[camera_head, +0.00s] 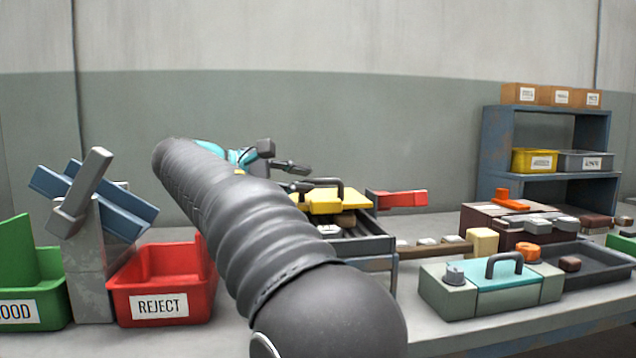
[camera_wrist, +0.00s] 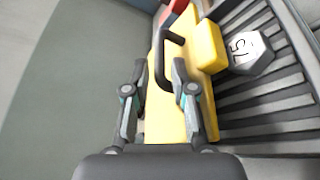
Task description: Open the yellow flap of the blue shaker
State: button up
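The yellow flap (camera_head: 325,207) has a black arched handle (camera_head: 340,188) and lies at the left part of the blue shaker (camera_head: 372,246). In the wrist view the flap (camera_wrist: 165,118) runs up the middle, beside the shaker's dark slatted bed (camera_wrist: 265,103). My gripper (camera_wrist: 160,66) is open, its two fingers apart on either side of the black handle (camera_wrist: 176,42) in that picture. I cannot tell whether they touch it. In the head view my gripper (camera_head: 290,166) shows at the flap's upper left, and my arm covers the shaker's left side.
A grey hexagonal piece (camera_wrist: 250,52) lies on the slats beside a yellow block (camera_wrist: 210,46). A red part (camera_head: 402,199) sticks out at the shaker's right. A red REJECT bin (camera_head: 160,287) stands left, and a pale green box (camera_head: 490,290) with a handle stands front right.

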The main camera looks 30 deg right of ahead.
aim_at(317, 181)
jog(key=shift+x, duration=2.7)
grip_shut()
